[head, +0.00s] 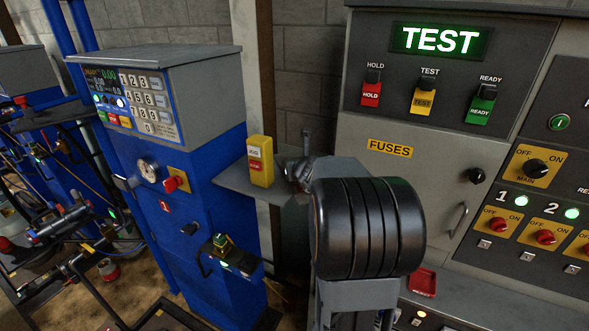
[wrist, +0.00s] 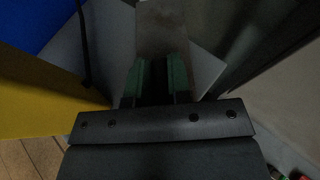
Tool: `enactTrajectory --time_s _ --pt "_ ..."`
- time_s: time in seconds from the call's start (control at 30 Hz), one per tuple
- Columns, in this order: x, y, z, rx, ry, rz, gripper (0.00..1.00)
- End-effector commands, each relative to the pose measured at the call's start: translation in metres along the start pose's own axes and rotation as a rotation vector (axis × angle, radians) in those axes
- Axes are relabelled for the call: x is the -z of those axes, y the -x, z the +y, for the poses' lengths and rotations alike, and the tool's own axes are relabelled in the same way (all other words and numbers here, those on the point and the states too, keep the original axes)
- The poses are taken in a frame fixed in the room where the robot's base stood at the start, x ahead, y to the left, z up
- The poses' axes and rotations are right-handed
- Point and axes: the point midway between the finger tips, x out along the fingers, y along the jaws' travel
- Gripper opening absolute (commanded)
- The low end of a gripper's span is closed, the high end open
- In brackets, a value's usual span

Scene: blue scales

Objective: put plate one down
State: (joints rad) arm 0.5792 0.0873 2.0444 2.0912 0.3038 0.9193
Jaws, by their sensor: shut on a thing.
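My gripper (wrist: 157,82) shows in the wrist view with its two green-lined fingers close together. They are shut on a flat grey plate (wrist: 162,28) that extends beyond the fingertips. I cannot read any number on it. In the head view my gripper (head: 299,172) is mostly hidden behind my black wrist. A thin grey upright piece (head: 306,141) shows there, probably the plate. The gripper is above or beside the grey shelf (head: 228,180), right of a yellow box (head: 261,161). Whether the plate touches the shelf cannot be told.
The blue scale cabinet (head: 205,215) with a keypad and display stands left of the shelf. A grey control panel (head: 385,165) with a lit TEST sign rises close on the right. The yellow box also fills the left of the wrist view (wrist: 45,95).

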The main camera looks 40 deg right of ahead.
Motion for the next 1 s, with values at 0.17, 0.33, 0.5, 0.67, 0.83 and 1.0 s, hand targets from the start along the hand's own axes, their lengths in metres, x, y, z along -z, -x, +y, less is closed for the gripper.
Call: enactTrajectory --time_s 0.17,0.33,0.5,0.67,0.83,1.0 --pt "-0.001 0.0002 0.0004 -0.001 0.001 -0.002 0.0" --pt "0.0011 -0.0007 0.0005 -0.001 0.001 -0.002 0.0" --pt "0.0021 -0.0009 0.0005 -0.001 0.001 -0.001 0.28" --pt "0.0021 -0.0009 0.0005 -0.001 0.001 -0.001 0.43" --pt "0.0021 -0.0009 0.0005 -0.001 0.001 0.0 0.43" --pt "-0.0032 0.0013 0.0004 -0.001 0.001 0.0 0.43"
